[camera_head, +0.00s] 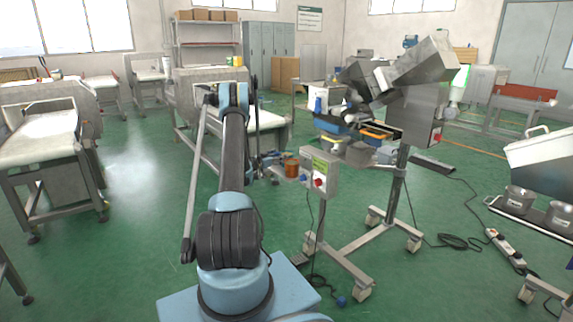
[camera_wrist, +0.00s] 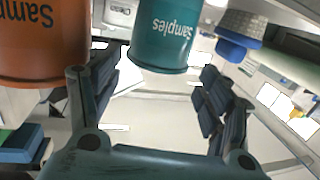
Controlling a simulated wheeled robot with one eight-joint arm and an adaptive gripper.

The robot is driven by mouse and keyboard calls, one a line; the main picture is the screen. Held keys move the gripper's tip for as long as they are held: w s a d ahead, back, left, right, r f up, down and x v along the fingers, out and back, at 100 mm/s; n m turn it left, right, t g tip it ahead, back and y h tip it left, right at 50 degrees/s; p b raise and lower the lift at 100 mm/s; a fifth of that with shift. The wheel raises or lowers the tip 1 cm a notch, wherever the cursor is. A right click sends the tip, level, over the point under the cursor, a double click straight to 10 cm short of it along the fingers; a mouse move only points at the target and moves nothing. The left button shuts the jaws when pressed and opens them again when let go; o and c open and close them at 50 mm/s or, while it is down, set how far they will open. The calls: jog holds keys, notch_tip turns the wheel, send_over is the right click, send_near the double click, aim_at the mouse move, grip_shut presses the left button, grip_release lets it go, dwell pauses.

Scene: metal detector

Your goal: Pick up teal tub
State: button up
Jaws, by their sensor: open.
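The teal tub (camera_wrist: 165,35), with "Samples" printed on it, is in the wrist view at the top middle, where its text appears upside down. My gripper (camera_wrist: 162,95) is open, with its two dark fingers spread to the left and right of the picture. The tub shows between and beyond the fingers, and nothing is held. I cannot tell whether a finger touches it. In the head view I cannot clearly pick out the teal tub beside the metal detector stand (camera_head: 400,185).
An orange tub (camera_wrist: 45,40) is close to the left finger in the wrist view. It also shows in the head view (camera_head: 291,168), by a control box (camera_head: 319,172). A blue-and-grey object (camera_wrist: 238,38) is right of the teal tub. Green floor (camera_head: 130,250) is open at left.

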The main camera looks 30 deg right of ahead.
jog(key=shift+x, duration=2.6)
jog(key=shift+s, duration=0.1)
jog(key=c, duration=1)
